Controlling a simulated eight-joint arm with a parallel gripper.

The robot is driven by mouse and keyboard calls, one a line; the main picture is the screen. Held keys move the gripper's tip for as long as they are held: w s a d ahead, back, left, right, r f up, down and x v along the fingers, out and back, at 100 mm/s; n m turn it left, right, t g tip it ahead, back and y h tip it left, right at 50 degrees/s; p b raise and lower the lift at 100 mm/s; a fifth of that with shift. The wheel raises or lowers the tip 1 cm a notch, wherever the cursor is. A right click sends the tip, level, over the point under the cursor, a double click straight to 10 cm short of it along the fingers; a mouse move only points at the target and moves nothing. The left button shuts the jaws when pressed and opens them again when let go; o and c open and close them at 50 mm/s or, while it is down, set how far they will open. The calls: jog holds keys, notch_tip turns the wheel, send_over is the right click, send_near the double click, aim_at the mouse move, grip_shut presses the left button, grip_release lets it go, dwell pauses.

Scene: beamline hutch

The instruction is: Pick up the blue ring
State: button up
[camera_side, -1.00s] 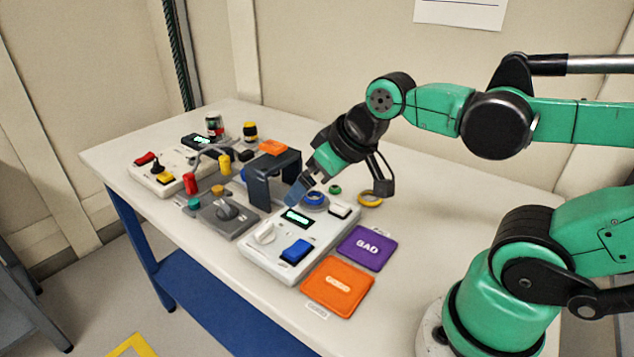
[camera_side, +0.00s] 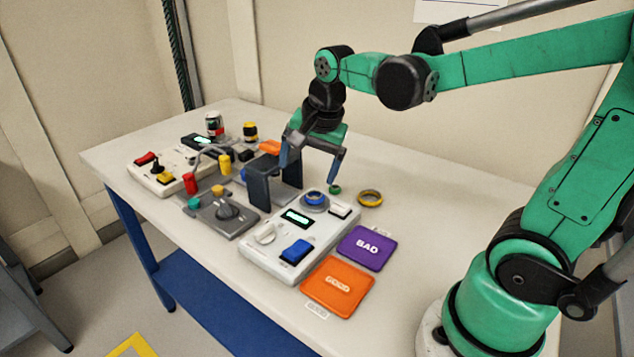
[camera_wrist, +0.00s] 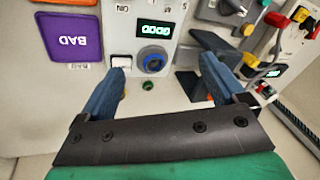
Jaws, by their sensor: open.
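The blue ring (camera_side: 315,197) sits on a round grey seat on the white control box, beside its small green-lit display. It also shows in the wrist view (camera_wrist: 153,57), between and just beyond my fingertips. My gripper (camera_side: 309,170) is open and empty, pointing down, above and behind the blue ring in the side view. In the wrist view, my gripper (camera_wrist: 163,65) has its two blue fingers spread wide. Neither finger visibly touches the ring.
A dark bracket (camera_side: 270,180) stands close left of the ring. A small green piece (camera_side: 334,189) and a yellow ring (camera_side: 370,198) lie to the right. The purple BAD pad (camera_side: 367,247) and an orange pad (camera_side: 337,288) lie in front. The table's right side is clear.

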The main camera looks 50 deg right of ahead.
aim_at(314, 194)
jog(key=w+d+f+m+g, duration=0.1)
jog(key=d+m, duration=0.1)
jog(key=m, duration=0.1)
jog(key=w+d+f+m+g, duration=0.1)
jog(key=m, duration=0.3)
jog(key=w+d+f+m+g, duration=0.1)
jog(key=d+m, duration=0.1)
jog(key=m, duration=0.2)
jog(key=shift+w+d+f, duration=0.3)
jog(key=shift+f, duration=0.1)
jog(key=shift+w+d+f+m+y, duration=0.1)
jog(key=shift+d+f+m+y, duration=0.15)
jog(key=shift+m, duration=0.35)
jog(key=shift+w+d+f+m+y, duration=0.15)
jog(key=shift+f+m, duration=0.15)
jog(key=shift+m, duration=0.3)
jog(key=shift+s+f, duration=0.1)
jog(key=shift+f, duration=2.6)
jog(key=c, duration=1.3)
jog(key=shift+r, duration=0.15)
